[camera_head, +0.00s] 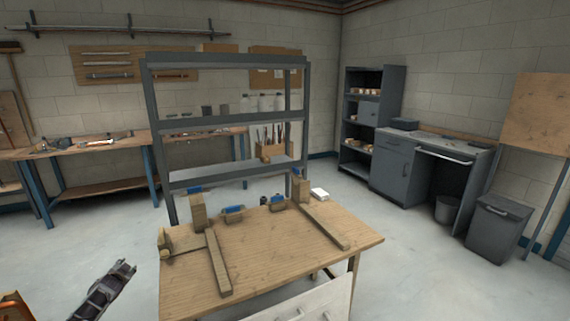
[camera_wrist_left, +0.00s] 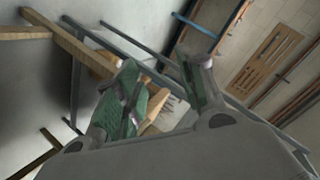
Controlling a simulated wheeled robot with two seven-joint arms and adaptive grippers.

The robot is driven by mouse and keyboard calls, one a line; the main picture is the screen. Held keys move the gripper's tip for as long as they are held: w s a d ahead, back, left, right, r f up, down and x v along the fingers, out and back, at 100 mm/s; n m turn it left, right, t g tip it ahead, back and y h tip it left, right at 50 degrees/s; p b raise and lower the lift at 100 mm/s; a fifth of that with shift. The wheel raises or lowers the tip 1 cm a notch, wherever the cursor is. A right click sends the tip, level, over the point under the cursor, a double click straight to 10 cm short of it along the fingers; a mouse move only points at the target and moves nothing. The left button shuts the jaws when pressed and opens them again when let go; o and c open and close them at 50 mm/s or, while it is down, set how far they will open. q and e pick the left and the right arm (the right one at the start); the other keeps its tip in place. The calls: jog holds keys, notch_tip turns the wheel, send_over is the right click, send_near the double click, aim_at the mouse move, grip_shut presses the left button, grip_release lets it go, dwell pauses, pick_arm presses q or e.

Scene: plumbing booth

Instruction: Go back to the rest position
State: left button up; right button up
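My left gripper (camera_head: 121,270) is at the lower left of the head view, over the floor and left of the wooden workbench (camera_head: 280,250), apart from it. In the left wrist view the two green-padded fingers of my left gripper (camera_wrist_left: 158,68) stand apart with nothing clearly held between them. My right gripper does not show in either view. The bench carries upright wooden posts (camera_head: 198,212), long wooden bars (camera_head: 218,262) and small blue-topped pieces (camera_head: 233,213).
A grey shelf rack (camera_head: 225,120) stands behind the bench. A second bench (camera_head: 100,150) runs along the back left wall. A grey cabinet (camera_head: 395,170) and a bin (camera_head: 497,228) stand at right. An orange object (camera_head: 14,306) is at the lower left corner. Floor right of the bench is clear.

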pick_arm(q)
jog(key=s+d+f+g+h, duration=0.1)
jog(key=s+d+f+g, duration=0.1)
jog(key=s+d+f, duration=0.75)
jog(key=s+d+f+g+h, duration=0.15)
jog(key=s+d+f, duration=0.5)
jog(key=f, duration=0.65)
jog(key=s+d+f+g+h, duration=0.1)
jog(key=s+d+f, duration=0.7)
jog(key=f, duration=0.4)
jog(key=s+d+f+g, duration=0.1)
jog(key=s+d+f, duration=0.3)
jog(key=s, duration=0.9)
jog(key=s+d+f+g+h, duration=0.1)
jog(key=s+d+f, duration=0.4)
jog(key=s, duration=0.8)
jog(key=s+d+f+n+g+h, duration=0.1)
jog(key=s+d+f+g, duration=0.2)
jog(key=s, duration=1.1)
jog(key=shift+d+f+p, duration=0.3)
jog(key=shift+d+f, duration=0.45)
jog(key=shift+f, duration=0.05)
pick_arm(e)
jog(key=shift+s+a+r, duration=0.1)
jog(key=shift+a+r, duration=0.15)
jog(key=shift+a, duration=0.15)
pick_arm(q)
jog(key=shift+s, duration=0.1)
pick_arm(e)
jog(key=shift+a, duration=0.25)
